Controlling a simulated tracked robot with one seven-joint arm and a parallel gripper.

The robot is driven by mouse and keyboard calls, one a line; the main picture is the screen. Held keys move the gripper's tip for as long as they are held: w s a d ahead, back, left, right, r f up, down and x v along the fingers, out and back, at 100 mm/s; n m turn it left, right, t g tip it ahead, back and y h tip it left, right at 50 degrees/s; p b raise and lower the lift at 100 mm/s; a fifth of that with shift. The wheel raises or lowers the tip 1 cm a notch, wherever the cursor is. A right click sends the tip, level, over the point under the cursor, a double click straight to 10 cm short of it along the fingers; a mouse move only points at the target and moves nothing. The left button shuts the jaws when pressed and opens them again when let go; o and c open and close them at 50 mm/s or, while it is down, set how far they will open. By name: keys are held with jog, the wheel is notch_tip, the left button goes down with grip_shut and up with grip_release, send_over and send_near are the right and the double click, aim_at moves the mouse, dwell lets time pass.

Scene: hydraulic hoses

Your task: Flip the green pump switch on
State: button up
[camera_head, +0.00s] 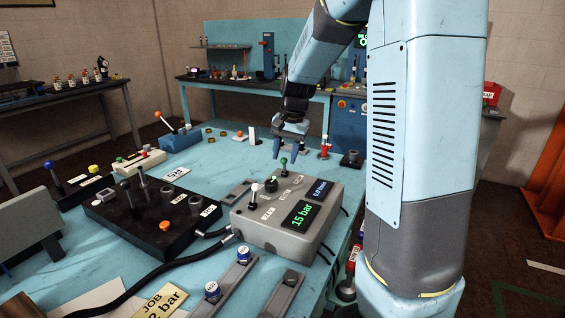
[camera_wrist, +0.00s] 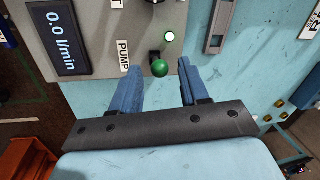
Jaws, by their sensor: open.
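The grey control box (camera_head: 262,222) sits on the blue bench. Its green-knobbed pump switch (camera_head: 283,163) stands at the far edge of its top. In the wrist view the green knob (camera_wrist: 160,68) is beside the PUMP label (camera_wrist: 123,57), and a green lamp (camera_wrist: 169,36) near it looks lit. My gripper (camera_head: 290,154) is open with nothing between its fingers, just beyond the far edge of the box. In the wrist view the blue fingers (camera_wrist: 163,82) are on either side of the knob, apart from it. The lever's shaft is mostly hidden under the knob.
The box also carries a white-knobbed lever (camera_head: 253,188), a black knob (camera_head: 271,185), a 15 bar display (camera_head: 302,216) and a flow display (camera_wrist: 58,37) reading 0.0 l/min. A black block with levers (camera_head: 150,218) stands left. A red-and-white item (camera_head: 325,148) stands right of my gripper.

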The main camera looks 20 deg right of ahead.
aim_at(284, 159)
jog(key=shift+w+a+f, duration=0.1)
jog(key=shift+f, duration=0.7)
jog(key=shift+w+a+f, duration=0.1)
jog(key=shift+f, duration=0.65)
jog(key=shift+c, duration=0.3)
jog(key=shift+s, duration=0.1)
grip_shut()
